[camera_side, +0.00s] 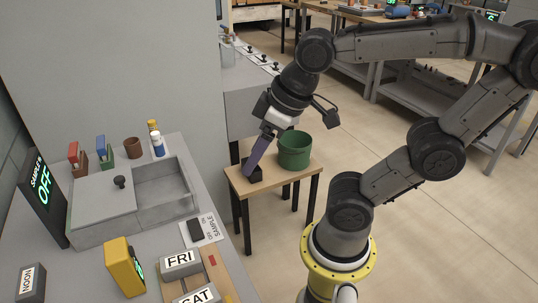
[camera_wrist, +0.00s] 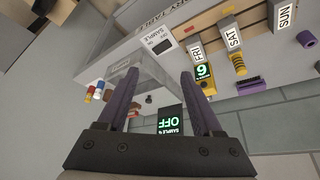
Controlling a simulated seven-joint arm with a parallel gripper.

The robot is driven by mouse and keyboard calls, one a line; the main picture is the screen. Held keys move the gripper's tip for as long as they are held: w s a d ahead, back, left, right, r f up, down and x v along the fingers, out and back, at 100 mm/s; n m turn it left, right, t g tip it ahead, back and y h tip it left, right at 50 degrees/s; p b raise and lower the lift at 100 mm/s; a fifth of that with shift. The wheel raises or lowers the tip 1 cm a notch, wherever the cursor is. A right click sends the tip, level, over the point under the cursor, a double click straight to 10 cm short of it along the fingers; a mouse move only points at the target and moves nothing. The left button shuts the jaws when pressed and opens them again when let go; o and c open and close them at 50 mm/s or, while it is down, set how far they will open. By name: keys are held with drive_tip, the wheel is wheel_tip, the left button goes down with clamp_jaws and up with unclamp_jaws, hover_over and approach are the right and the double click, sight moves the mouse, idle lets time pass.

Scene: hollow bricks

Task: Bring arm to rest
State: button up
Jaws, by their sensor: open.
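My gripper (camera_wrist: 161,78) shows in the wrist view as two dark purple fingers spread well apart on a black palm. It is open, and nothing is held between the fingers. In the side view my arm is bent high over the room on the right, and its wrist hangs down left of a green bucket (camera_side: 294,150). The purple lower end of my arm reaches down over a small wooden table (camera_side: 286,178), beside a dark block-shaped part. I cannot tell whether that end touches the table. The bucket stands upright, apart from my wrist.
A grey bench with a basin (camera_side: 162,188) is at left. It holds a brown cup (camera_side: 132,148), a white-and-blue bottle (camera_side: 157,145), a yellow device (camera_side: 124,266), FRI block (camera_side: 180,263) and a black OFF sign (camera_side: 42,198). Open floor lies right of the small table.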

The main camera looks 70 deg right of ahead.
drive_tip(key=shift+s+d+f+m+t, duration=0.15)
drive_tip(key=shift+s+d+f+m, duration=0.2)
drive_tip(key=shift+s, duration=0.25)
drive_tip(key=shift+s+d+f+m+t, duration=0.15)
drive_tip(key=shift+s+d+f+m, duration=0.15)
drive_tip(key=shift+s, duration=0.25)
